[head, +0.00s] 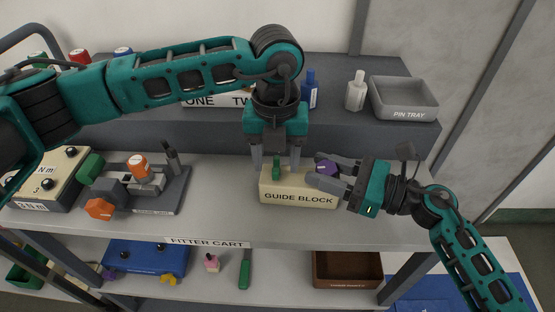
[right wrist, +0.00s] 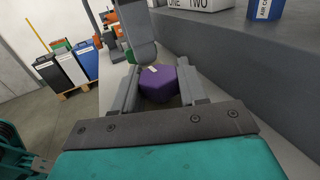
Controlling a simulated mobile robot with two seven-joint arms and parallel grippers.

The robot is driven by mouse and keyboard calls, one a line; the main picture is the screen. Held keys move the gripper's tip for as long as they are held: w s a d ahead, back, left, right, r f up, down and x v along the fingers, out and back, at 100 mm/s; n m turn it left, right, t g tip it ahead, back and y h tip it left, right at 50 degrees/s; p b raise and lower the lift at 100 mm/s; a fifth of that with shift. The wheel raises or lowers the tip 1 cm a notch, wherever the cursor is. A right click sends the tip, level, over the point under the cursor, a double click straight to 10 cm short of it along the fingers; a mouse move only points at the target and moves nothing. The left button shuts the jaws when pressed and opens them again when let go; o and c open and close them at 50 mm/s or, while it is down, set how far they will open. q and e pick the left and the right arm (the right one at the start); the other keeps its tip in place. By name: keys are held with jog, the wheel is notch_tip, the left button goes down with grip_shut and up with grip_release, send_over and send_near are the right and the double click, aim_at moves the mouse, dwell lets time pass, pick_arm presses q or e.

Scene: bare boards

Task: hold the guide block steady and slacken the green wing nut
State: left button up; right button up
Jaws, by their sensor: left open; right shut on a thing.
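The cream guide block (head: 298,198) stands on the upper deck of the cart, its label facing front. The green wing nut (head: 276,168) sits upright on its top left part. My left gripper (head: 276,163) points down from above, open, with one finger on each side of the wing nut; contact is not visible. My right gripper (head: 322,174) comes in from the right and is shut on a purple knob (head: 327,166) at the block's right end. The knob shows between the fingers in the right wrist view (right wrist: 158,84). The block itself is mostly hidden there.
A grey pin tray (head: 404,115), a white bottle (head: 356,92) and a blue bottle (head: 309,90) stand on the raised shelf behind. A clamp fixture with an orange knob (head: 100,208) is on the left. The deck in front of the block is narrow.

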aim_at(276, 163)
pick_arm(q)
jog(key=shift+o, duration=1.3)
jog(key=shift+r, duration=3.05)
jog(key=shift+r, duration=0.1)
notch_tip(276, 163, up, 12)
pick_arm(e)
jog(key=o, duration=1.2)
jog(key=shift+o, duration=0.2)
jog(key=v, duration=1.2)
